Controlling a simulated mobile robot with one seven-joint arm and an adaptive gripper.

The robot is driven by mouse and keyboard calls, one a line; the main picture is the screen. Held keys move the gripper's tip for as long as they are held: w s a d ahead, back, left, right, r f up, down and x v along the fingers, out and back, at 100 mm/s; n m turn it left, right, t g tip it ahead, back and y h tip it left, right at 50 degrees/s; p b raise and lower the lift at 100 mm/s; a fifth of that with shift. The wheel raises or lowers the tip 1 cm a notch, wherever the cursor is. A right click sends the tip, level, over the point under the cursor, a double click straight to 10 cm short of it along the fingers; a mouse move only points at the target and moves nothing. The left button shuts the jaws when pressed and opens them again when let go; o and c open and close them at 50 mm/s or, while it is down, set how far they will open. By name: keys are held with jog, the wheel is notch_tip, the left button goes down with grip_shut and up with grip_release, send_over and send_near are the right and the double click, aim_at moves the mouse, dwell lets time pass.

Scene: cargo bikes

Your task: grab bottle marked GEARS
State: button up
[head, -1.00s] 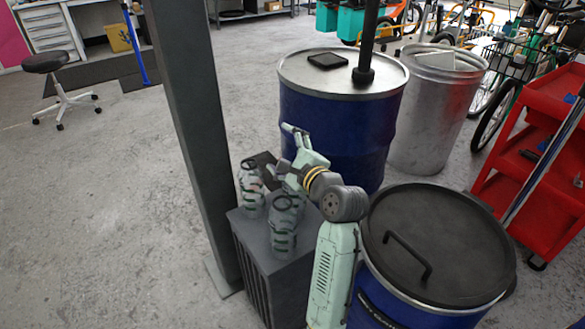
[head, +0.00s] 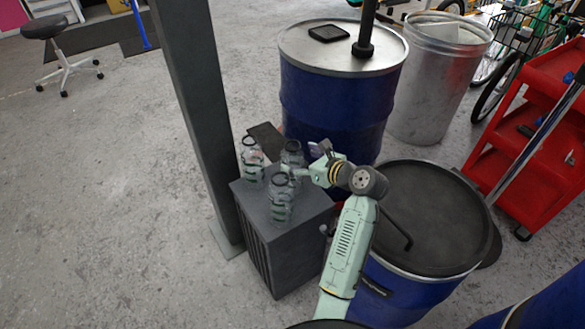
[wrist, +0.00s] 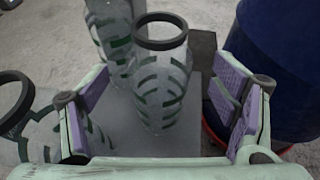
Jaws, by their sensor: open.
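Three clear bottles with dark ring tops and green markings stand upright on a dark grey cabinet (head: 272,262): one back left (head: 252,165), one back right (head: 292,153), one in front (head: 281,203). No lettering is readable, so I cannot tell which says GEARS. My gripper (head: 305,162) is open at the right of the group, beside the back right bottle. In the wrist view my gripper (wrist: 160,112) has its purple-padded fingers spread, with this bottle (wrist: 160,85) centred between them, apparently untouched. The front bottle (wrist: 35,130) is left of the left finger; the back left one (wrist: 110,28) is behind.
A blue drum (head: 335,105) stands right behind the cabinet and shows close to my right finger in the wrist view (wrist: 280,60). A grey post (head: 190,110) rises at left. A black-lidded drum (head: 440,215) is at right, near a red cart (head: 535,120).

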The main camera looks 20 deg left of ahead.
jog(key=x, duration=0.3)
jog(key=shift+a, duration=0.2)
jog(key=c, duration=1.4)
